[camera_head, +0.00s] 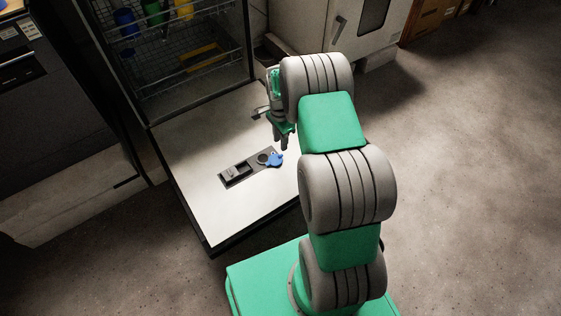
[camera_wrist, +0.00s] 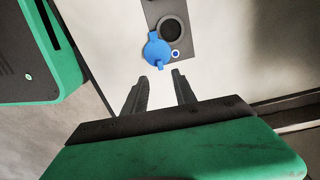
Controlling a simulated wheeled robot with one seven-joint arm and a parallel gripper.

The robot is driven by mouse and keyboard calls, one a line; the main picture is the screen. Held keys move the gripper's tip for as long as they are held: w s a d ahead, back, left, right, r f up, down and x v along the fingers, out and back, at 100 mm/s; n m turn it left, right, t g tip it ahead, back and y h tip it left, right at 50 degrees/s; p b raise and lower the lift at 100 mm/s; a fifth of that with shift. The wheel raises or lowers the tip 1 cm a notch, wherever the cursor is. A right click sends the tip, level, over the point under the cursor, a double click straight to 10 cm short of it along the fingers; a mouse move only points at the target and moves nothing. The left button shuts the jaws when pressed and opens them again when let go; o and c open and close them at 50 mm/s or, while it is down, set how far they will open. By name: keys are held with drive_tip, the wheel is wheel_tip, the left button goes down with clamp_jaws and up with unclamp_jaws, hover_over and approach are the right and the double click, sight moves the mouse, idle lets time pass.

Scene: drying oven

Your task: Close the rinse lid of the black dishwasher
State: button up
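The black dishwasher's door (camera_head: 200,144) is folded down flat, its pale inner face up. A dark dispenser panel (camera_head: 249,166) is set in it. The blue rinse lid (camera_head: 275,159) is swung open at the panel's right end, beside the dark round rinse opening (camera_head: 263,158). In the wrist view the blue lid (camera_wrist: 156,49) lies just below and left of the round opening (camera_wrist: 171,29), which is uncovered. My gripper (camera_head: 284,144) is above the door, close to the lid. In the wrist view its two fingers (camera_wrist: 160,82) are apart with nothing between them, just short of the lid.
Wire racks (camera_head: 175,40) with blue, green and yellow items stand inside the dishwasher behind the door. A white cabinet (camera_head: 335,28) stands at the back. The floor (camera_head: 470,180) to the right is clear.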

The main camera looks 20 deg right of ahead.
sight(281, 155)
wheel_tip(281, 155, down, 7)
drive_tip(key=shift+b, duration=1.1)
drive_tip(key=shift+c, duration=0.4)
clamp_jaws()
